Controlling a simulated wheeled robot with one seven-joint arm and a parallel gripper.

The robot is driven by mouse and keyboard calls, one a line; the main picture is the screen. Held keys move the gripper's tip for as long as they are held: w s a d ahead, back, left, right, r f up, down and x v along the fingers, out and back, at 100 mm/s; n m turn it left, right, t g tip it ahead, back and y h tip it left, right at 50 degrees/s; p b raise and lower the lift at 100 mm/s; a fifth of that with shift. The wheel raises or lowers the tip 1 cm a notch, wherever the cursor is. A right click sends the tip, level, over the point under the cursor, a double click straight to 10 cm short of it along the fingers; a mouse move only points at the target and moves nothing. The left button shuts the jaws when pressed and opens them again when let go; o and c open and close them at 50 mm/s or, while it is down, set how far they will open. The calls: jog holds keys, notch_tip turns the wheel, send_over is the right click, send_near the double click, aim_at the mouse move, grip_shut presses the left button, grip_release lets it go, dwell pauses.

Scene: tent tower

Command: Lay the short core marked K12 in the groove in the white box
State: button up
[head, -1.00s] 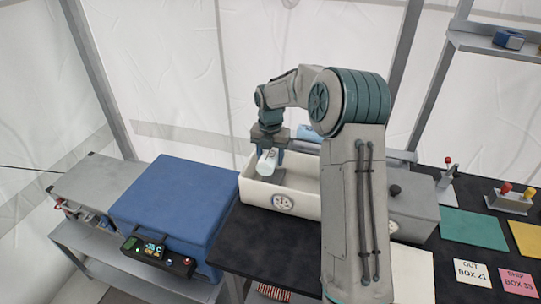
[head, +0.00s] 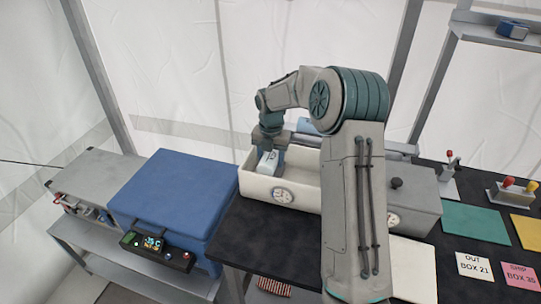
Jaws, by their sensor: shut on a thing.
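The white box (head: 257,188) stands on the black table, with a round dial on its front. My gripper (head: 270,157) points down over the left part of the box. It is shut on a short pale core (head: 268,164) with dark marking on its side; the marking is too small to read. The core is low, at about the level of the box rim. The groove is hidden by the front wall and my gripper, so I cannot tell whether the core touches it.
A blue cooler (head: 165,200) with a control panel stands left of the box. A grey box with a black knob (head: 397,184) is right of it, partly behind my arm.

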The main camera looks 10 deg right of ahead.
jog(key=shift+f+b, duration=1.1)
jog(key=shift+f, duration=1.2)
jog(key=shift+f, duration=0.1)
jog(key=o, duration=1.2)
jog(key=shift+o, duration=0.2)
jog(key=shift+d, duration=0.1)
notch_tip(320, 180, up, 14)
jog(key=shift+f+b, duration=0.25)
jog(key=shift+b, duration=0.4)
jog(key=shift+r, duration=0.15)
